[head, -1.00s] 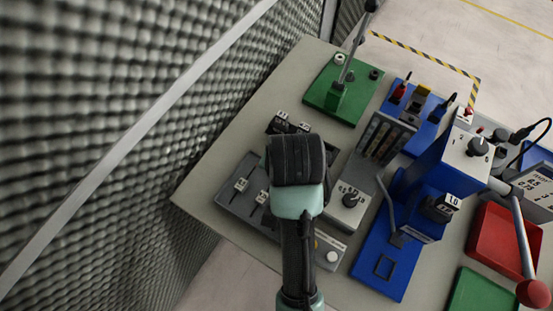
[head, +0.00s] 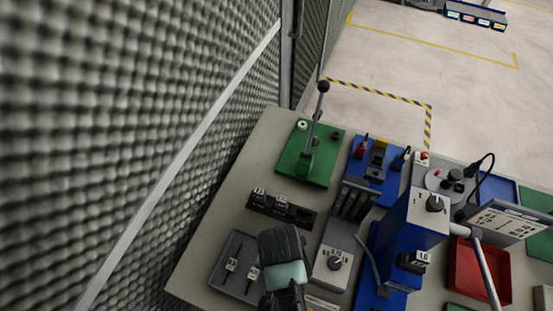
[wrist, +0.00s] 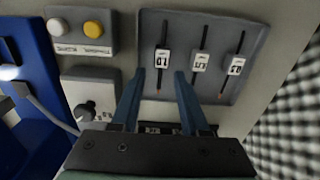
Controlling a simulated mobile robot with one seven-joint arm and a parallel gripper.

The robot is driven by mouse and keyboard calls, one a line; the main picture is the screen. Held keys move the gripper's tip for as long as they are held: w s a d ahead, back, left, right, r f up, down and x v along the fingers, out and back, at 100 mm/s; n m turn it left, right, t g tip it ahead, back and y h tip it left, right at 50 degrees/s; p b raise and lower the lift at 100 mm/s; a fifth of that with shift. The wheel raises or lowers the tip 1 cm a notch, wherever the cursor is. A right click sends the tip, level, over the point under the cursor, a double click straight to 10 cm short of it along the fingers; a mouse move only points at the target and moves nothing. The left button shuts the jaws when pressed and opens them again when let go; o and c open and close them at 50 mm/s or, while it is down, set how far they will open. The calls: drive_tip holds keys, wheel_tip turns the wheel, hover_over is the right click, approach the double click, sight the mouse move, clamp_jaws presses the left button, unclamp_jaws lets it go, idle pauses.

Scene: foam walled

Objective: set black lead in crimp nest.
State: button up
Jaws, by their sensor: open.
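Three black leads with white tags and copper-coloured tips lie in the grey tray (wrist: 225,85). The left one (wrist: 163,45) is tagged "10" or "1.0". The middle lead (wrist: 201,50) and right lead (wrist: 236,65) lie beside it. My gripper (wrist: 157,75) is open and empty in the wrist view; its two blue fingers point at the left lead, one to each side of it. In the head view my gripper (head: 285,250) covers the tray's right part and hides its fingertips. A blue press (head: 410,225) has a black block tagged "1.0" (head: 413,262); I cannot make out its nest.
A black rack with white tags (head: 283,209) lies behind my gripper. A grey box with a knob (head: 333,262) stands just right of it. A green lever tool (head: 308,165) is at the back, a red bin (head: 467,270) at right. A foam wall (head: 100,130) borders the left.

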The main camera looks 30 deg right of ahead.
drive_tip(key=shift+w+f+p, duration=0.15)
drive_tip(key=shift+f+p, duration=0.3)
drive_tip(key=shift+f, duration=2.1)
clamp_jaws()
